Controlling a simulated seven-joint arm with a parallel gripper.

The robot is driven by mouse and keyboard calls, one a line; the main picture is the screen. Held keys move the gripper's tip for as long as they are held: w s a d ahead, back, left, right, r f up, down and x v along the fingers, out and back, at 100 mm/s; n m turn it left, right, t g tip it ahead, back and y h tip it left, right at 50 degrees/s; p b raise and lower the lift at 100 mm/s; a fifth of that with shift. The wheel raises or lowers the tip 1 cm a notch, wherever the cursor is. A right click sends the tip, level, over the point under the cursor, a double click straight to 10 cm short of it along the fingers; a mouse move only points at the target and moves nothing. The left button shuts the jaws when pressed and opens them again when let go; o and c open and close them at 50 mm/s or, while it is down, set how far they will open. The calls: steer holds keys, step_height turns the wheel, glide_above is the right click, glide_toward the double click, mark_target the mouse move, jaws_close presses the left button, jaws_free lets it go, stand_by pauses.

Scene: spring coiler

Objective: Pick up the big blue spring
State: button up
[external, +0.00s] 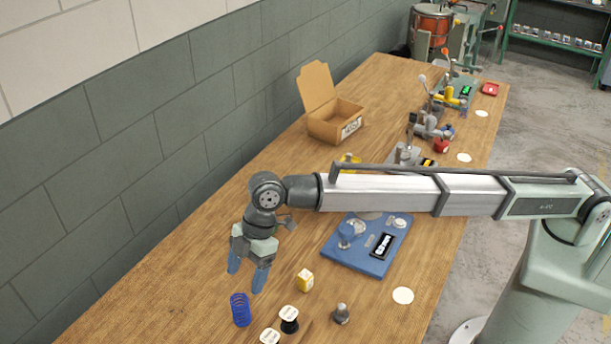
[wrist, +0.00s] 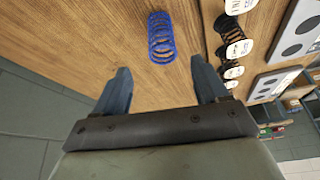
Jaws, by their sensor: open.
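The big blue spring (external: 240,310) stands on the wooden table near the lower edge of the external view. In the wrist view the blue spring (wrist: 161,38) shows at the top, ahead of the fingertips and between their lines. My gripper (external: 248,280) hangs above the table with its blue fingers pointing down, just behind and above the spring in the external view. Its two fingers also show in the wrist view (wrist: 159,78), spread apart with nothing between them. The gripper is not touching the spring.
A black spool (external: 289,320), a white-topped spool (external: 270,337), a yellow block (external: 305,280) and a grey metal knob (external: 341,314) stand right of the spring. A blue coiler base (external: 362,262) lies farther right. An open cardboard box (external: 325,128) stands farther back. The table left of the gripper is clear.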

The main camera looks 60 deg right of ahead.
mark_target(236, 316)
steer(key=x, duration=1)
steer(key=shift+s+a, duration=0.2)
steer(key=shift+r, duration=0.1)
steer(key=shift+c, duration=0.4)
steer(key=c, duration=1.1)
